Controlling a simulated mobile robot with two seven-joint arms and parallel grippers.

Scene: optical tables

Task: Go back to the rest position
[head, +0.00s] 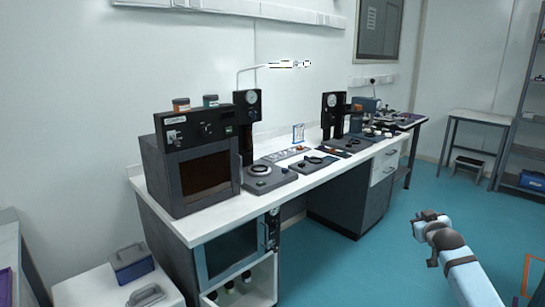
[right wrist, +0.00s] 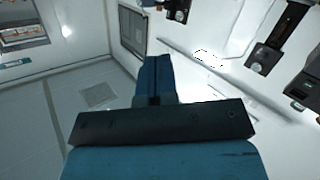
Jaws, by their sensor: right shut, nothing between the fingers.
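My right gripper (head: 431,217) is at the lower right of the head view, at the end of my raised pale-blue arm. It is over the blue floor, apart from the bench and touching nothing. In the right wrist view its blue fingers (right wrist: 153,78) are together with nothing between them. My left gripper is not in the head view.
A long white bench (head: 222,222) carries a dark oven (head: 193,160) and several optical instruments, including a black stand (head: 248,125). A small side table (head: 478,116) and a shelf rack (head: 521,120) stand at the right. The blue floor (head: 405,205) before the bench is clear.

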